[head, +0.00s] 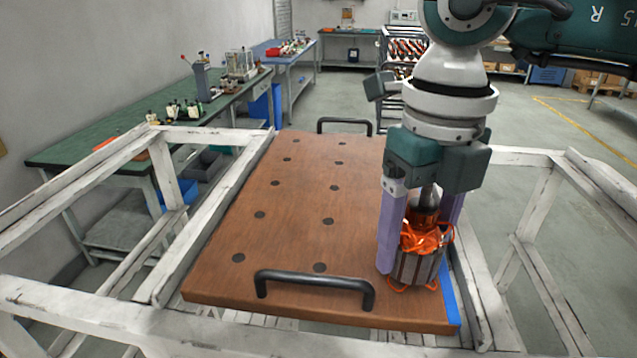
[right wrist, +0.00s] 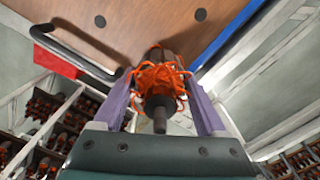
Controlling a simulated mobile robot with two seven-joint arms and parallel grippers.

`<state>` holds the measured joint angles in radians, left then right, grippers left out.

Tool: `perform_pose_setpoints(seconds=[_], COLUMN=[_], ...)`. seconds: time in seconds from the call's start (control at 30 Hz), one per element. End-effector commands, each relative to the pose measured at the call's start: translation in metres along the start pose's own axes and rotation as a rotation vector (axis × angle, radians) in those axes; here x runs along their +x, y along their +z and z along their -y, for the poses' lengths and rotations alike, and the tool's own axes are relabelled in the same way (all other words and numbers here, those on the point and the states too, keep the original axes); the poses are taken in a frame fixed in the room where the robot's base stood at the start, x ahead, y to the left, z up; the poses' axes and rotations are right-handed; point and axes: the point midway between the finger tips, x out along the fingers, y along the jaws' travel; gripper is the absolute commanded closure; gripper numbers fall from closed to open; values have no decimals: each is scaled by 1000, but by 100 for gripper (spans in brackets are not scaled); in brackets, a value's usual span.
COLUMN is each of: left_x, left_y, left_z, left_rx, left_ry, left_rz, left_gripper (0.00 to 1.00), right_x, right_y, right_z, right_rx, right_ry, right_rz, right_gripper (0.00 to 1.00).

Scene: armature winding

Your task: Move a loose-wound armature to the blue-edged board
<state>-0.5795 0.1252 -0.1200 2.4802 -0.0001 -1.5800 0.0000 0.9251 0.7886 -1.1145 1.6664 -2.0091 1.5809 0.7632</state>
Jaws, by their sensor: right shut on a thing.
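The armature (head: 420,266), with a grey slotted core, loose orange windings and a shaft pointing up, is upright at the board's near right corner. My right gripper (head: 418,235) points down with its two purple fingers shut on either side of it. In the right wrist view the armature's orange windings (right wrist: 160,80) show between the fingers (right wrist: 160,98). The brown board (head: 285,215) has a blue edge (head: 450,298) on its right, close to the armature. I cannot tell whether the armature touches the board. My left gripper is not in view.
The board has black holes and black handles at its near (head: 315,283) and far (head: 345,122) ends, and lies on a worn white frame (head: 215,215). The rest of its top is clear. A rack of armatures (head: 405,48) stands behind. A green-topped bench (head: 100,140) stands left.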

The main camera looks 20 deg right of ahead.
Motion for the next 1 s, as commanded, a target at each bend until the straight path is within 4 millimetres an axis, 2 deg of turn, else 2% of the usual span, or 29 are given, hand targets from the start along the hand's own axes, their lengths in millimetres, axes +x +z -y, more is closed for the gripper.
perform_pose_setpoints(seconds=[0.37,0.4,0.6,0.87,1.0], left_x=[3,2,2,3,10], left_y=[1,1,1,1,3], left_z=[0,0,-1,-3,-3], left_rx=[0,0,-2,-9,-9], left_ry=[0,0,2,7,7], left_rz=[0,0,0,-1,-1], left_gripper=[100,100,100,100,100], right_x=[1,0,1,1,-13], right_y=[1,1,0,0,1], right_z=[0,0,0,0,0], right_rx=[0,0,0,0,-1], right_ry=[1,1,0,0,1], right_rz=[3,3,1,0,5], right_gripper=[100,22,0,0,0])
